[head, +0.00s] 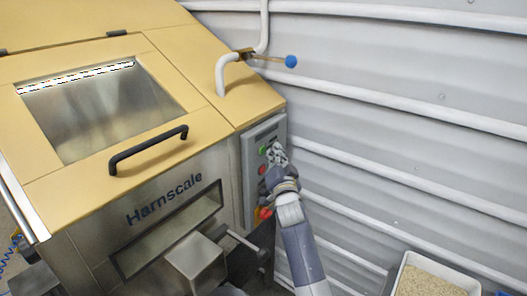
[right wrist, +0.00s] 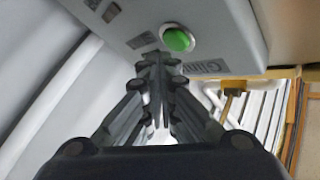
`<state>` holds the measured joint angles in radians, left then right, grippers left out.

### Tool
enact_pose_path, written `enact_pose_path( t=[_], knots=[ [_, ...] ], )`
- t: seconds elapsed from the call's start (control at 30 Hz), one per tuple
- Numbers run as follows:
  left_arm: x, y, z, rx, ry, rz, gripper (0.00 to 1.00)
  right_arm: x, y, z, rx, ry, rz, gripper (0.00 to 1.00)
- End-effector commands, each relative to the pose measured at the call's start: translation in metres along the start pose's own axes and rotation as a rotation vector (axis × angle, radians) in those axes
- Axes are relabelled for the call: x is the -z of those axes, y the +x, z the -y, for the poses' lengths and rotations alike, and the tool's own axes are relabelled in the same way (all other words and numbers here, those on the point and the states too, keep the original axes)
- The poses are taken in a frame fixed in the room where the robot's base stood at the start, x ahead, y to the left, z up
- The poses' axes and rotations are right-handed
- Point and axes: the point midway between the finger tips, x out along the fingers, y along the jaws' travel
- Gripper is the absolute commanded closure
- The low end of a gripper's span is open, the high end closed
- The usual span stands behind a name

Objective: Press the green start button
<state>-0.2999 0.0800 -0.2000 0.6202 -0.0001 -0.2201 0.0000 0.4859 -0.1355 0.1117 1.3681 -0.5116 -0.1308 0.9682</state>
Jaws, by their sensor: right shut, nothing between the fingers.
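The green start button (head: 262,151) is on the grey control panel (head: 249,185) at the right side of the hopper machine (head: 130,215). In the right wrist view it is a round green button (right wrist: 178,39) in a pale ring, just beyond and right of the fingertips. My right gripper (head: 276,153) is shut and empty, close beside the panel at the button's height. It also shows in the right wrist view (right wrist: 157,62), fingers together. I cannot tell whether the tips touch the panel. My left gripper is not in view.
A red button (head: 262,169) sits below the green one, and a red knob (head: 265,213) lower down. A blue-ended lever (head: 290,61) sticks out by a white pipe above. A corrugated wall (head: 400,130) stands close at right. A bin of grain (head: 400,257) is lower right.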

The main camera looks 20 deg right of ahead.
Motion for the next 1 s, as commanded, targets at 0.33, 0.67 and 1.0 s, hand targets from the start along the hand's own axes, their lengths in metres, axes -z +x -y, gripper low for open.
enact_pose_path(
  t=[0.33,0.67,1.0],
  knots=[
    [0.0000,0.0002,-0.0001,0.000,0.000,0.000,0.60,-0.0001,0.0001,-0.0001,0.000,0.000,0.000,1.00],
    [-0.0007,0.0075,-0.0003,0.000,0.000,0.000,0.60,-0.0044,0.0059,0.0040,0.000,0.000,0.000,1.00],
    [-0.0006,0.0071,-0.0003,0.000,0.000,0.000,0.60,-0.0042,0.0061,0.0045,0.000,0.000,0.000,1.00]
  ],
)
